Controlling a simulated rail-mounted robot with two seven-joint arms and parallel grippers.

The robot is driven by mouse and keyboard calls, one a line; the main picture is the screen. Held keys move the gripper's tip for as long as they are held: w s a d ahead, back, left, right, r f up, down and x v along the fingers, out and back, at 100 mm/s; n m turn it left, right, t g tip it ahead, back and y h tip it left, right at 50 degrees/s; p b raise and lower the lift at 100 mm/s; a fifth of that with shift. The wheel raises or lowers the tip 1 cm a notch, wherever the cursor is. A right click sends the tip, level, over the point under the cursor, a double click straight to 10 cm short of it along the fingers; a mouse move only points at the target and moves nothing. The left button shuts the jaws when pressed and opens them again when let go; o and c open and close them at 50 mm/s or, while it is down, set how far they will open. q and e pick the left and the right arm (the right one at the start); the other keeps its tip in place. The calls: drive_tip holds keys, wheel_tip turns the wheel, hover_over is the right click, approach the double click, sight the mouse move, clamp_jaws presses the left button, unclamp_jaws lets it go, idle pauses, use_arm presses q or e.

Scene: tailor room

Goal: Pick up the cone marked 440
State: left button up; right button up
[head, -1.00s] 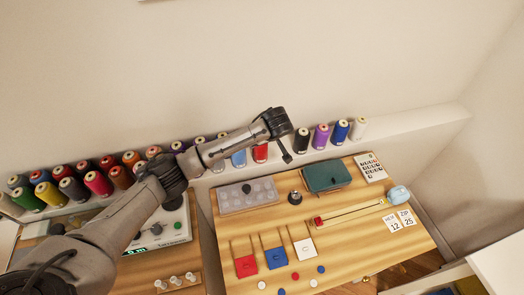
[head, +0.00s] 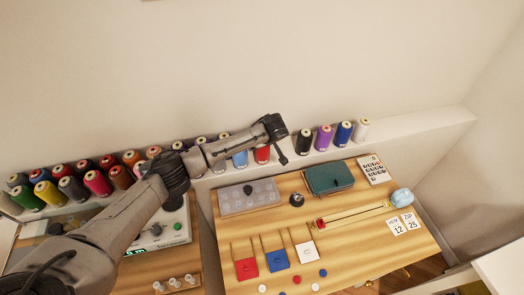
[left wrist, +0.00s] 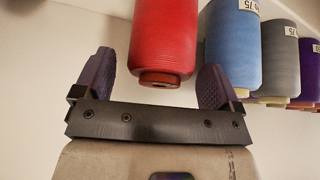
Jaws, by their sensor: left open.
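Thread cones stand in a row on the ledge at the wall; the number 440 cannot be read on any of them. My left gripper (head: 281,154) is open and empty at the ledge, beside a red cone (head: 262,155). In the left wrist view the picture is turned over, and the red cone (left wrist: 163,38) shows between the two spread fingers of my left gripper (left wrist: 153,82), with no visible contact. A blue cone (left wrist: 232,50) and a grey cone (left wrist: 270,60) beside it carry labels reading 75. My right gripper is not in view.
Black (head: 304,140), purple (head: 324,137), blue (head: 343,133) and white (head: 361,129) cones stand right of my gripper. Many coloured cones crowd the ledge to the left. The wooden table (head: 225,240) in front holds a grey tray (head: 233,203) and a green pouch (head: 329,177).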

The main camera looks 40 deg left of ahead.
use_arm(q)
drive_tip(key=shift+c, duration=0.3)
drive_tip(key=shift+r, duration=0.1)
drive_tip(key=c, duration=1.4)
